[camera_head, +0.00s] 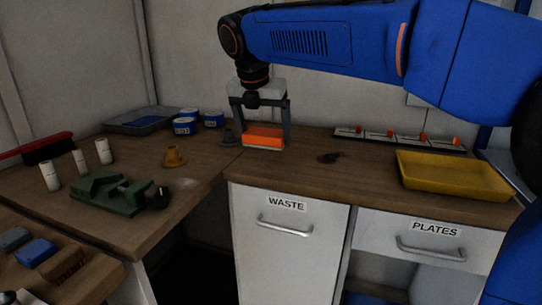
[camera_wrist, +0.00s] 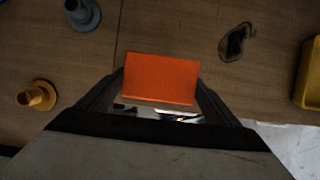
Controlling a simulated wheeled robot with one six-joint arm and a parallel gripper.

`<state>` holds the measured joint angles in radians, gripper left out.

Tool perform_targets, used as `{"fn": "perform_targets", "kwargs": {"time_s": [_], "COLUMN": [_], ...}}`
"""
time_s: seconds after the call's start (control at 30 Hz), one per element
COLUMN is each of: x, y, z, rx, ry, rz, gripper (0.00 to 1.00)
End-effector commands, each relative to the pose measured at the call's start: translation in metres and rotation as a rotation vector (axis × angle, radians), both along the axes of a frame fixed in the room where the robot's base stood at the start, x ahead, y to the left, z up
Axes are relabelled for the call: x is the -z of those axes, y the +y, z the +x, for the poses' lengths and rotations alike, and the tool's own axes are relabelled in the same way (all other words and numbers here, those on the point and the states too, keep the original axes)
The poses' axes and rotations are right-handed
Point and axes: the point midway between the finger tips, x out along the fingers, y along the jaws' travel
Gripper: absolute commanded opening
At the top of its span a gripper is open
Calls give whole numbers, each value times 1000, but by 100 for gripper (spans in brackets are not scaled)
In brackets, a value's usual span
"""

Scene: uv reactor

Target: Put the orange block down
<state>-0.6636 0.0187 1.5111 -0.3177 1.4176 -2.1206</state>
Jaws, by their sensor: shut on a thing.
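The orange block (camera_head: 263,136) is between the fingers of my gripper (camera_head: 262,126), near the left end of the wooden counter above the WASTE cabinet. In the wrist view the orange block (camera_wrist: 160,79) fills the space between the two dark fingertips of my gripper (camera_wrist: 155,98). The gripper is shut on it. A pale lower edge shows under the block in the head view. I cannot tell whether the block touches the counter (camera_head: 310,178) or hangs just above it.
A grey peg-like part (camera_head: 228,138) stands close left of the block, and an orange-yellow one (camera_head: 174,157) further left. A dark patch (camera_head: 329,157) lies to the right. A yellow tray (camera_head: 453,176) is at the counter's right end. Counter between block and tray is mostly clear.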

Motion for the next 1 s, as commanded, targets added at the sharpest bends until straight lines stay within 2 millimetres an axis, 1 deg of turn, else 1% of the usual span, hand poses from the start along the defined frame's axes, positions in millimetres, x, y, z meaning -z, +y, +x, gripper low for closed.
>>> {"fn": "perform_targets", "kwargs": {"time_s": [0.03, 0.1, 0.33, 0.5, 0.6, 0.97, 1.0], "x": [7, 14, 28, 52, 60, 64, 64], "y": [0, 0, 0, 0, 0, 0, 0], "z": [0, 0, 0, 0, 0, 0, 0], "rx": [-1, 0, 1, -1, 0, 0, 0], "ry": [0, 0, 0, 1, 0, 0, 0], "rz": [0, 0, 0, -1, 0, 0, 0], "gripper": [50, 50, 50, 50, 50, 50, 90]}}
